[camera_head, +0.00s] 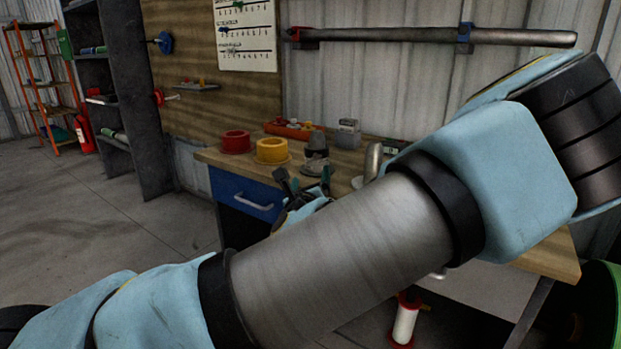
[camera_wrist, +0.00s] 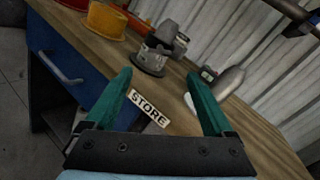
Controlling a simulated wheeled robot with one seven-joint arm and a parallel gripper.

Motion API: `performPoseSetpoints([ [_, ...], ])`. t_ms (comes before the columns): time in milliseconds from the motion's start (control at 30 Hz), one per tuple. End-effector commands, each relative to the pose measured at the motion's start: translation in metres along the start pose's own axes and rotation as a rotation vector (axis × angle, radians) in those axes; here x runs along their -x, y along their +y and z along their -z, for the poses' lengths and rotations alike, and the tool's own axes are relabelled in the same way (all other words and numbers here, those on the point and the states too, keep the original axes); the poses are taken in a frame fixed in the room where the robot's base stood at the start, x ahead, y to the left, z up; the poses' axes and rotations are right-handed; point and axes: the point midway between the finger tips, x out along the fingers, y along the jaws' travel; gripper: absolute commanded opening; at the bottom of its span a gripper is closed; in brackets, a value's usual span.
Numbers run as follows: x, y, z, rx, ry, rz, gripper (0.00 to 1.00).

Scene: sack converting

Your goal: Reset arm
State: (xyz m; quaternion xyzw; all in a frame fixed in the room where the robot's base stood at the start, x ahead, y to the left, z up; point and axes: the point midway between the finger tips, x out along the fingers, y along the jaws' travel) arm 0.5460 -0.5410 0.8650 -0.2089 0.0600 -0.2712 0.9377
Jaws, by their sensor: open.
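My gripper (camera_wrist: 160,110) is open and empty in the wrist view, its two green fingers apart over the front of the wooden workbench (camera_wrist: 266,145). A label reading STORE (camera_wrist: 149,107) on the bench shows between the fingers. In the head view my gripper (camera_head: 304,180) is small and partly hidden behind my own arm, which crosses the picture from lower left to upper right. A grey metal piece on a round base (camera_head: 316,152) stands on the bench just beyond the fingers; it also shows in the wrist view (camera_wrist: 155,52).
A red ring-shaped container (camera_head: 235,142) and a yellow one (camera_head: 271,151) stand at the bench's left end, above a blue drawer (camera_head: 240,193). A red tray (camera_head: 289,129) lies behind. A white spool (camera_head: 404,322) is below the bench. Open floor lies left.

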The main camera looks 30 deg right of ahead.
Motion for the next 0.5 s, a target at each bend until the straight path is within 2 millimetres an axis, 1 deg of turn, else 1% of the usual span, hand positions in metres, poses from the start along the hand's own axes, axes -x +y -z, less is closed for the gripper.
performPoseSetpoints([
  [267,0.000,0.000,0.000,0.000,0.000,0.000,0.88],
  [333,-0.001,0.003,-0.001,0.008,0.002,-0.008,0.88],
  [367,-0.001,0.006,-0.001,0.019,0.005,-0.020,0.88],
  [433,-0.002,0.023,-0.004,0.072,0.016,-0.072,0.88],
  [467,-0.003,0.034,-0.006,0.110,0.025,-0.108,0.88],
  [500,-0.003,0.052,-0.007,0.173,0.037,-0.168,0.88],
])
